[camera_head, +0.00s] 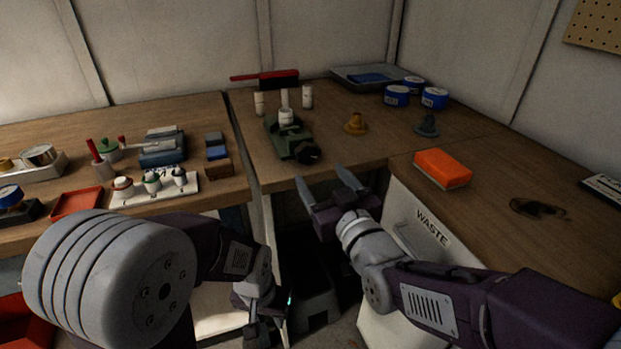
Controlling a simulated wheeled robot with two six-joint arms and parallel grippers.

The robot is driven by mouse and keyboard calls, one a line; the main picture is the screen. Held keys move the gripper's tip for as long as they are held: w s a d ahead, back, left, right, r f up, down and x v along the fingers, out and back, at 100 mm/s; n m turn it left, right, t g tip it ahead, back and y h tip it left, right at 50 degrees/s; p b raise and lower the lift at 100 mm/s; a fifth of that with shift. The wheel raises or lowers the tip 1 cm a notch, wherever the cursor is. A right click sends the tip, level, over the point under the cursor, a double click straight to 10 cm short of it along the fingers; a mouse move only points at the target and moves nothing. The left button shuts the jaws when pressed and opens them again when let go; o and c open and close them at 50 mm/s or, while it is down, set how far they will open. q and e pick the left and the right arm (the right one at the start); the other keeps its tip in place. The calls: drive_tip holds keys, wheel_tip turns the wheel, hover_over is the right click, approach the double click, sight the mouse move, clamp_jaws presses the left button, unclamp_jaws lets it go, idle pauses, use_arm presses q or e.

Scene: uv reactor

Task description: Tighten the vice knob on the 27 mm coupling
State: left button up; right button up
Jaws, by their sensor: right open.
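A dark green vice (282,136) stands on the back bench, near its front edge. Its black knob (309,155) faces the front edge. A white cylindrical coupling (285,114) stands upright in the vice jaws; its size cannot be read, and whether the jaws touch it cannot be told. My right gripper (322,178) is open and empty, just in front of the bench edge. Its fingers point up toward the vice, apart from the knob. My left gripper (257,331) hangs low in front of the benches at the bottom, its fingers too dark to judge.
Two white cylinders (259,104) (307,97) stand beside the vice. A brass-coloured part (355,124) and a grey-blue part (427,125) stand to the right, with blue tins (397,96) behind. An orange sponge (442,168) lies above the waste bin (417,228). Bench between vice and sponge is mostly clear.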

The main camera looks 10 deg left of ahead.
sight(308, 157)
drive_tip(key=x, duration=0.9)
drive_tip(key=shift+r+b, duration=0.1)
drive_tip(key=shift+b, duration=0.3)
drive_tip(key=c, duration=1.4)
drive_tip(key=shift+m+b, duration=0.4)
drive_tip(key=shift+m, duration=0.3)
drive_tip(key=o, duration=1.4)
drive_tip(key=p+v, duration=0.1)
drive_tip(key=v, duration=0.8)
